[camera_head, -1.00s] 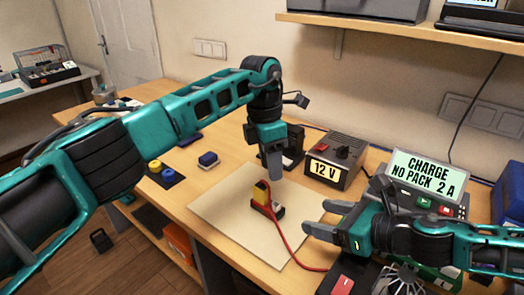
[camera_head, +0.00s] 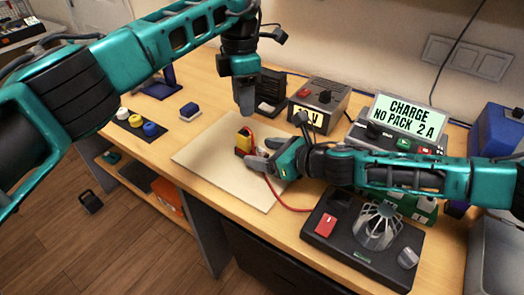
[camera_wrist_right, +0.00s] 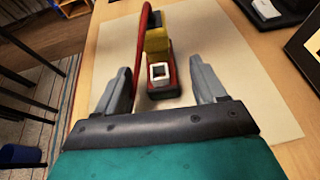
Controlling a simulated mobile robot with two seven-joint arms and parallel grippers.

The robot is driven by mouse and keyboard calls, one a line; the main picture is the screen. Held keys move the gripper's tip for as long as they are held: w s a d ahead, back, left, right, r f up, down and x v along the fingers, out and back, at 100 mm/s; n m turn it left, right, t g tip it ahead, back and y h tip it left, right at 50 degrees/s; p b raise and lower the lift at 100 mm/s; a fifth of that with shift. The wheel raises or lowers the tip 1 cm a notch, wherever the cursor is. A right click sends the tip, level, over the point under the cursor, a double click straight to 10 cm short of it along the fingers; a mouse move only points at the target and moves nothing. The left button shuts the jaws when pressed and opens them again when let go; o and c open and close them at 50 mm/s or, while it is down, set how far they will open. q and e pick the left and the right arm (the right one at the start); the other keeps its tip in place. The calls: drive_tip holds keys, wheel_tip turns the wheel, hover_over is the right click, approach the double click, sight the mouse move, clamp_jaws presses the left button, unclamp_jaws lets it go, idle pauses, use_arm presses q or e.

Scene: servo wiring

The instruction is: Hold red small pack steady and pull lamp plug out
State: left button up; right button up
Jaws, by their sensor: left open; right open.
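The red small pack (camera_wrist_right: 172,80) lies on the pale board, with a white square part and a dark end facing my right gripper. A yellow plug (camera_wrist_right: 157,42) with a red cable sits on its far part; the plug also shows in the head view (camera_head: 243,139). My right gripper (camera_wrist_right: 162,82) is open, its fingers on either side of the pack's near end with gaps visible. In the head view, the right gripper (camera_head: 258,153) hides part of the pack. My left gripper (camera_head: 246,106) is open, pointing down just above the plug, holding nothing.
The red cable runs right towards a black base (camera_head: 345,243) carrying a caged lamp (camera_head: 378,226) and a red switch. A 12 V box (camera_head: 318,102) and a charger (camera_head: 405,125) stand behind. The pale board (camera_head: 205,160) is clear on its left.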

sight(245, 133)
drive_tip(key=shift+w+a+f, duration=0.2)
drive_tip(key=shift+w+a, duration=0.1)
drive_tip(key=shift+a, duration=0.05)
drive_tip(key=c, duration=1.2)
use_arm(q)
drive_tip(key=shift+o, duration=1.8)
drive_tip(key=shift+r+m, duration=0.1)
drive_tip(key=shift+m, duration=0.3)
drive_tip(key=m, duration=0.3)
drive_tip(key=r+m, duration=0.1)
drive_tip(key=m, duration=0.3)
drive_tip(key=r+m, duration=0.1)
drive_tip(key=m, duration=0.2)
drive_tip(key=shift+m, duration=0.4)
drive_tip(key=shift+f, duration=6)
drive_tip(key=shift+c, duration=0.2)
